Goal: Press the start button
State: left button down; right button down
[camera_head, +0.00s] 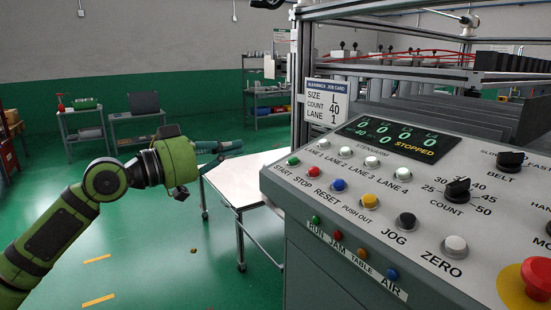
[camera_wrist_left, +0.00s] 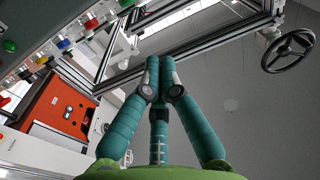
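The start button is a small green button (camera_head: 293,160) at the left end of the lower button row on the sloped control panel (camera_head: 300,188), with START lettered beneath it. My left gripper (camera_head: 240,146) is to the left of the panel in the head view, pointing right toward the button and apart from it. In the left wrist view its teal fingers (camera_wrist_left: 160,64) come together at the tips with nothing between them. Several coloured buttons show at the upper left of that view; I cannot tell which is start. My right gripper is not in view.
The red stop button (camera_head: 287,173) sits beside start, and the blue reset button (camera_head: 338,186) follows. A large red mushroom knob (camera_head: 538,275) is at the lower right. A white-topped table (camera_head: 245,180) stands behind my left gripper. The display (camera_head: 395,135) reads STOPPED.

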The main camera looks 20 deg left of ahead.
pick_arm(q)
jog(key=shift+s+d+r+m+h, duration=0.3)
jog(key=shift+s+d+r+m, duration=0.15)
jog(key=shift+s+r, duration=0.3)
jog(key=shift+d, duration=0.1)
jog(key=r+p, duration=0.1)
jog(key=p, duration=0.6)
send_over(293, 160)
jog(key=s+a, duration=0.2)
jog(key=a, duration=0.1)
jog(key=shift+w+d, duration=0.1)
jog(key=shift+d, duration=0.1)
jog(key=f, duration=0.3)
jog(key=shift+w+d, duration=0.15)
jog(key=shift+w, duration=0.05)
jog(key=shift+f, duration=0.6)
jog(key=shift+w+f, duration=0.1)
jog(key=shift+f, duration=0.05)
